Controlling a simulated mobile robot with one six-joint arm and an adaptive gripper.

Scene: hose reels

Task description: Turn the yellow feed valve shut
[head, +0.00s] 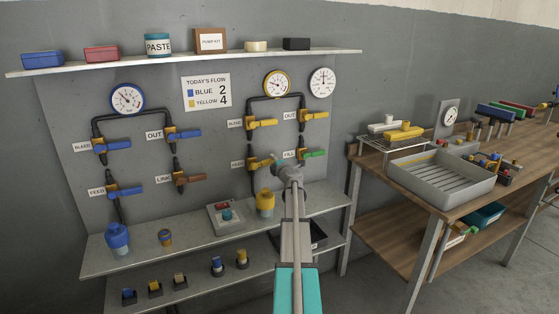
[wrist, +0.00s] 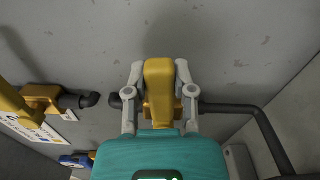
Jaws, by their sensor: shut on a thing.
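The yellow feed valve (head: 256,164) is on the lower left of the yellow-gauge pipe loop on the grey panel. Its label is too small to read surely. My gripper (head: 279,163) is at its right side, and my wrist hides part of the handle. In the wrist view, my gripper (wrist: 159,92) is shut on the yellow handle (wrist: 158,78), with one finger on each side. There the handle lies across the line of the dark pipe (wrist: 228,107). Part of the valve body is hidden behind the handle.
The green-handled fill valve (head: 313,154) is close right of my gripper. The yellow bleed valve (head: 262,123) and out valve (head: 314,115) are above. A yellow bottle (head: 265,203) stands on the shelf below. A workbench with a grey tray (head: 440,182) is at right.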

